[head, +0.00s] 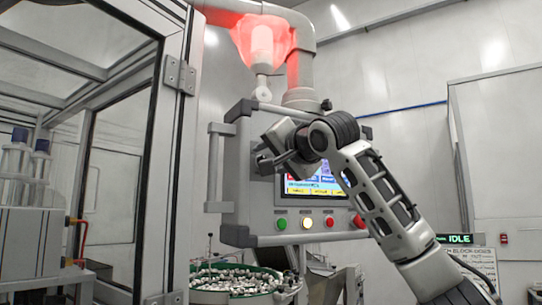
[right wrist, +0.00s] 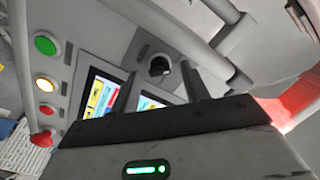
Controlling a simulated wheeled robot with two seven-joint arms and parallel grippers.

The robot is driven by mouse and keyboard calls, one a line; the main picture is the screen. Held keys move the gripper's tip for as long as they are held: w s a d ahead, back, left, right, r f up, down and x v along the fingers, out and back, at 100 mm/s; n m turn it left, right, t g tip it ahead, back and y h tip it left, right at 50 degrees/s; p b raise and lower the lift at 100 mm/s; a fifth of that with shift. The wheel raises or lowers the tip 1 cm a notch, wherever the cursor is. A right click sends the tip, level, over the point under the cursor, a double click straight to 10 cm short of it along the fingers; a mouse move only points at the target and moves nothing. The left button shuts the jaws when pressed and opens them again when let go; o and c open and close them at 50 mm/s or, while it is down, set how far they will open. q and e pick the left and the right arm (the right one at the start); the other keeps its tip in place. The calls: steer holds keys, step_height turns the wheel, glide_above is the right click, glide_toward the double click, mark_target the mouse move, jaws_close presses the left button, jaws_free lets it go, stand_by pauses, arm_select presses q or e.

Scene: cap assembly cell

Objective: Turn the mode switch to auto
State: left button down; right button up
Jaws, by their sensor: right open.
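The mode switch (right wrist: 159,66) is a dark round knob on the grey panel face in the right wrist view, beside the screen. Its pointing direction is too small to tell. In the head view my right gripper and arm hide it. My right gripper (right wrist: 160,88) is open and empty, its two dark fingers pointing at the panel with the knob between and beyond their tips. In the head view the right gripper (head: 268,160) is in front of the upper left of the control panel (head: 238,200). Contact with the knob cannot be told. My left gripper is not in view.
Green, yellow-white and red buttons (head: 306,223) line the panel's lower edge, below the lit screen (head: 315,185). A grey handle (head: 214,170) sticks out at the panel's left. A red lamp (head: 262,42) glows above. A bowl of small parts (head: 235,280) stands below. A sign (head: 458,239) reads IDLE.

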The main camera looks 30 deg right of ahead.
steer(key=shift+c, duration=0.4)
steer(key=c, duration=0.9)
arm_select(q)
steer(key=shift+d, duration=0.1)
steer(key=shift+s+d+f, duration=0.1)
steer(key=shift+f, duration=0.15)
arm_select(e)
steer(key=shift+f+m, duration=0.1)
steer(key=shift+m, duration=0.2)
arm_select(q)
steer(key=b, duration=0.2)
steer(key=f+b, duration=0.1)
steer(key=b, duration=0.1)
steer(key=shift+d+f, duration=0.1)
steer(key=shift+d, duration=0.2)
arm_select(e)
steer(key=m, duration=1.7)
steer(key=shift+f, duration=0.3)
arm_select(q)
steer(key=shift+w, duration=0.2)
